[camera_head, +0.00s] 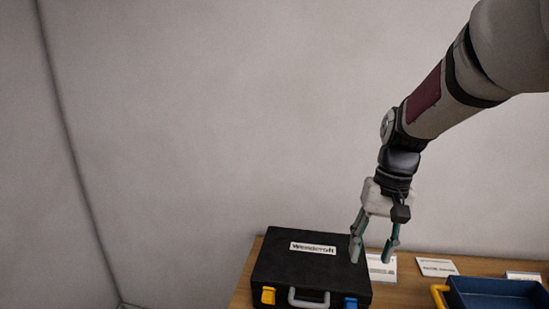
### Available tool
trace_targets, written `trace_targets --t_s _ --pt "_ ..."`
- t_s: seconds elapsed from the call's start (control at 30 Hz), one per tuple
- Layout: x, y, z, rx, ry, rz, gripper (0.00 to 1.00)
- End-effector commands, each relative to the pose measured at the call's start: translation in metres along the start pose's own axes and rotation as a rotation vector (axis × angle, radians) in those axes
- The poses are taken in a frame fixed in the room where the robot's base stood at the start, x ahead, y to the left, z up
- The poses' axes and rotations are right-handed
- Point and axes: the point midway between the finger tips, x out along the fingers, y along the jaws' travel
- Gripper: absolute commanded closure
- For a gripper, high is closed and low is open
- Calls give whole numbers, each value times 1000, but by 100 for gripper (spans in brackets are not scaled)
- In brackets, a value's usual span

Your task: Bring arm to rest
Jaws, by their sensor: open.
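My arm comes in from the upper right. My gripper (371,259) hangs at its end, pointing down with its two fingers apart and nothing between them. In the picture its fingertips are in front of the right end of a black case (311,263) and a white card. I cannot tell from this view how high above the table the fingertips are.
The black case has a grey handle, one yellow latch and one blue latch. It lies on a wooden table (420,296). White cards (437,267) lie to its right. A blue tray (497,291) with a yellow handle is at the lower right. A bare grey wall stands behind.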

Motion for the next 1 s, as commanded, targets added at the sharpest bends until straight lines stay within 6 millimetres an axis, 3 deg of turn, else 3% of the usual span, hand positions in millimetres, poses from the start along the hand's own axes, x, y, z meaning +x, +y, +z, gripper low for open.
trace_targets --t_s 0.2,0.47,0.8,1.0 --pt "-37 1 50 -45 109 -31 57" --pt "-62 5 108 -102 246 -24 57" --pt "-67 14 176 -165 431 44 57" --pt "-63 19 196 -182 495 83 57"
